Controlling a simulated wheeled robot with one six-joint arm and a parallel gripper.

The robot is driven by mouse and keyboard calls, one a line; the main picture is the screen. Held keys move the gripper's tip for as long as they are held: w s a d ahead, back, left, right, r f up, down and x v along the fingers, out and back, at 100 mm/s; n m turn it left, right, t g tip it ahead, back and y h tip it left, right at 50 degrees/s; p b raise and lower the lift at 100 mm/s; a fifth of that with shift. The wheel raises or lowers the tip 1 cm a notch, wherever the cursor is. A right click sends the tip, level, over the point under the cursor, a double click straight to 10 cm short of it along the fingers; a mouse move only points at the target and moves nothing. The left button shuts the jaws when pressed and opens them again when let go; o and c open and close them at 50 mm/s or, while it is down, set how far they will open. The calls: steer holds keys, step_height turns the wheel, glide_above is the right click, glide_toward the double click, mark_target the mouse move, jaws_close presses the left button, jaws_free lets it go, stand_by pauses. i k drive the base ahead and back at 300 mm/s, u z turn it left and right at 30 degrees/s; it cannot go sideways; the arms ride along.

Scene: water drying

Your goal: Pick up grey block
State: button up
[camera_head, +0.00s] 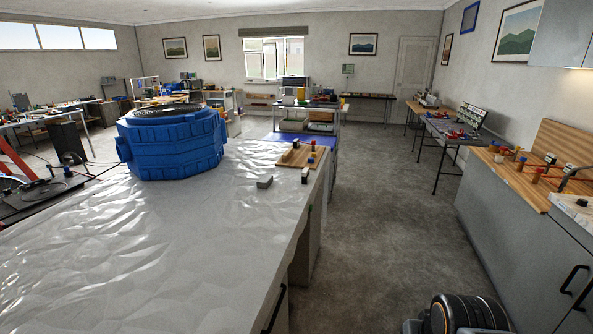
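A small grey block (265,182) lies on the crinkled, shiny grey sheet covering the long worktop (190,240). It is right of the big blue tub-like machine (172,145) and short of the wooden board (301,157). Nothing touches the block from above, and its upper faces are in plain sight. My gripper is not in view. A dark rounded part at the bottom right edge looks like part of my own body.
A small black and white piece (305,175) stands near the worktop's right edge, close to the board. Open floor (375,230) lies between this worktop and the right-hand counter (520,185), which holds wooden boards with small pieces. A wheeled shelf (307,120) stands behind.

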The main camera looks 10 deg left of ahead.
mark_target(265, 180)
steer(key=i, duration=3.55)
steer(key=u, duration=4.15)
